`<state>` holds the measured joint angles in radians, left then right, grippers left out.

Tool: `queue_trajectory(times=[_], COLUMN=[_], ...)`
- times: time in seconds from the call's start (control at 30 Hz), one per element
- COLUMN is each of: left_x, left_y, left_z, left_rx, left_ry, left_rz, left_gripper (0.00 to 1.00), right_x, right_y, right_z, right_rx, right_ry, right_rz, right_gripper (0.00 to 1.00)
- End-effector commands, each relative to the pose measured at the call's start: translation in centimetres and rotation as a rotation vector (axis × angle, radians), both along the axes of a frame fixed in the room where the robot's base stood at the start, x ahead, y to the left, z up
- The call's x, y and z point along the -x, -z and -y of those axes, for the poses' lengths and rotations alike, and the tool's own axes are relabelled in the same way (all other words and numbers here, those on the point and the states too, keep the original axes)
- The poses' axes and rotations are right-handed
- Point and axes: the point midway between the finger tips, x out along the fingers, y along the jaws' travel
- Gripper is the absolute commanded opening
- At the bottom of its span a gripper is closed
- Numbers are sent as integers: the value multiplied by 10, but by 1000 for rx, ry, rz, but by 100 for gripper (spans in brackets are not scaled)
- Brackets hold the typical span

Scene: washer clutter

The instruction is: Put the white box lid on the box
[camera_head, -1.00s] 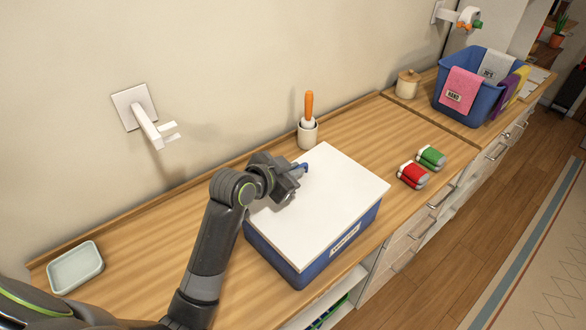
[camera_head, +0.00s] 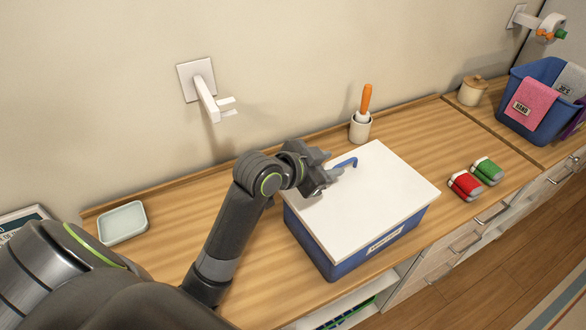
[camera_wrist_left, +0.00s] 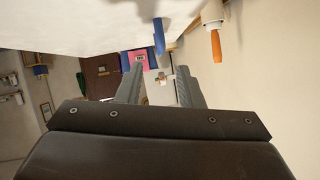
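The white lid (camera_head: 378,205) lies flat over the top of the blue box (camera_head: 350,262) on the wooden counter, and its edges look roughly lined up with the box. The box's inside is hidden. A blue handle (camera_head: 347,162) stands up from the lid. My left gripper (camera_head: 334,166) is low over the lid's left part, just left of the handle, open and empty. In the left wrist view, its two fingers (camera_wrist_left: 160,82) are spread apart, with the handle (camera_wrist_left: 158,36) beyond them and the lid (camera_wrist_left: 70,22) above. My right gripper is not in view.
A cup with an orange-handled brush (camera_head: 361,126) stands behind the box. A pale dish (camera_head: 122,222) is at left. A wall hook (camera_head: 207,98) juts out above. A blue basket (camera_head: 530,120) is far right.

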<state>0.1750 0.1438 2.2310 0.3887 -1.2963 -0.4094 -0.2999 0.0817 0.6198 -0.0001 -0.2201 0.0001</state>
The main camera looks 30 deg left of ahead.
Motion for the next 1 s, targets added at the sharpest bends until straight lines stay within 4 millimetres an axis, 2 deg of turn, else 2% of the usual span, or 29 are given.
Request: queue_trajectory(times=[0.3, 0.47, 0.5, 0.7, 1.0], left_x=[54, 79, 80, 90, 99], left_y=[-28, -45, -48, -53, -54], left_z=[-21, -30, -30, -34, -37], left_rx=[-7, -7, 1, 2, 2], left_ry=[2, 2, -1, 1, 0], left_rz=[3, -2, -5, -5, -1], left_gripper=[34, 34, 34, 34, 34], right_x=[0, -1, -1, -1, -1], right_y=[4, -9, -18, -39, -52], right_z=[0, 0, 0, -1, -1], right_rx=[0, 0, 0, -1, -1], right_ry=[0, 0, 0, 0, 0], right_rz=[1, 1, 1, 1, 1], right_gripper=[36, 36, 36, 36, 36])
